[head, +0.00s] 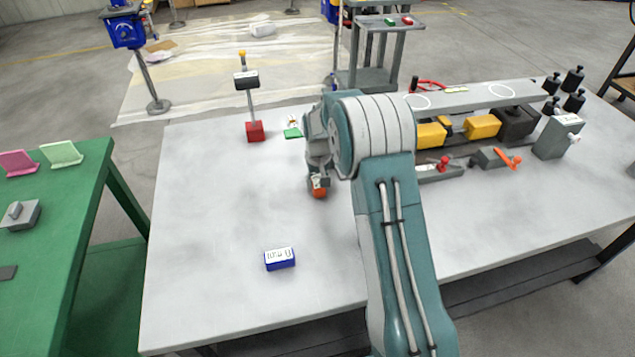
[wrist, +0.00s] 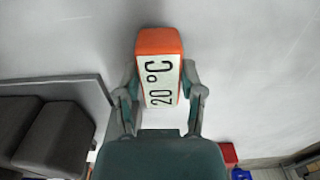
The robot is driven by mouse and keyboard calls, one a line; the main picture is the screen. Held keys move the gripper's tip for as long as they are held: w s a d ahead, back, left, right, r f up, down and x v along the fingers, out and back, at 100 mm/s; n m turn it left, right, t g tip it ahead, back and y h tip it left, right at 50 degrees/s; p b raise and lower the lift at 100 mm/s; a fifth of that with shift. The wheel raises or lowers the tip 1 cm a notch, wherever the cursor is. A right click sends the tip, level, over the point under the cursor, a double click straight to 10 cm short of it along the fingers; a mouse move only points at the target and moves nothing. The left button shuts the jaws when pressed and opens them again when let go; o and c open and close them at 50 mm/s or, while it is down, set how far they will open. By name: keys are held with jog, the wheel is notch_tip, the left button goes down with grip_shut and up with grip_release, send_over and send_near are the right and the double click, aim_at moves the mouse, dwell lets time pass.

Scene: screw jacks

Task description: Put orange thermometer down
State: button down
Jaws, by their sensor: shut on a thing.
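The orange thermometer (wrist: 159,40) shows in the wrist view as an orange block with a white face reading "20 °C". My gripper (wrist: 160,88) is shut on it, with one finger on each side. In the head view, a small part of the orange thermometer (head: 319,193) shows below my gripper (head: 318,181), over the middle of the grey table (head: 215,230). My arm hides part of this area. I cannot tell whether the thermometer touches the table top.
A blue labelled block (head: 280,259) lies near the front. A red-based post (head: 255,131) and a green block (head: 292,133) are at the back. Yellow and dark jack parts (head: 482,126) and red-handled clamps (head: 493,158) fill the right. The table's left part is clear.

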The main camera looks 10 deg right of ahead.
jog(key=shift+f, duration=0.3)
jog(key=shift+c, duration=1)
grip_release()
jog(key=shift+r, duration=0.1)
